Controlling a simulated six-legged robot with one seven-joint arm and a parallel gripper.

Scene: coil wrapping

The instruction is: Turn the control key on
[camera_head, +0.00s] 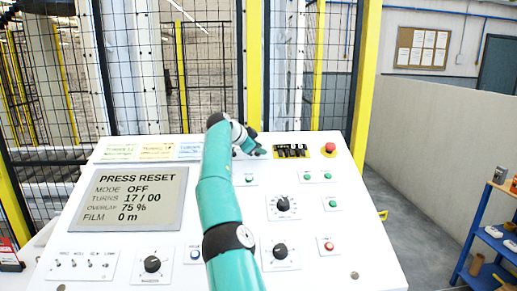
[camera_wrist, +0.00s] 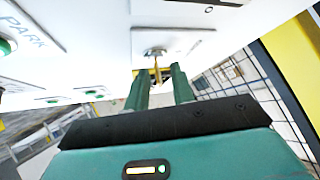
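My gripper (camera_wrist: 160,74) is open, with its two green fingers apart on either side of a small brass-coloured key (camera_wrist: 157,72). The key sticks out from a round metal key switch (camera_wrist: 155,52) on a white plate of the panel. A gap shows between the key and each finger; I cannot tell how deep it sits between them. In the head view my gripper (camera_head: 256,151) is at the upper middle of the white control panel (camera_head: 210,235), and the key is hidden there. The panel's screen (camera_head: 130,199) reads PRESS RESET, MODE OFF.
Black knobs (camera_head: 283,204) and green buttons (camera_head: 331,203) are lower on the panel. A mesh fence (camera_head: 210,70) stands close behind.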

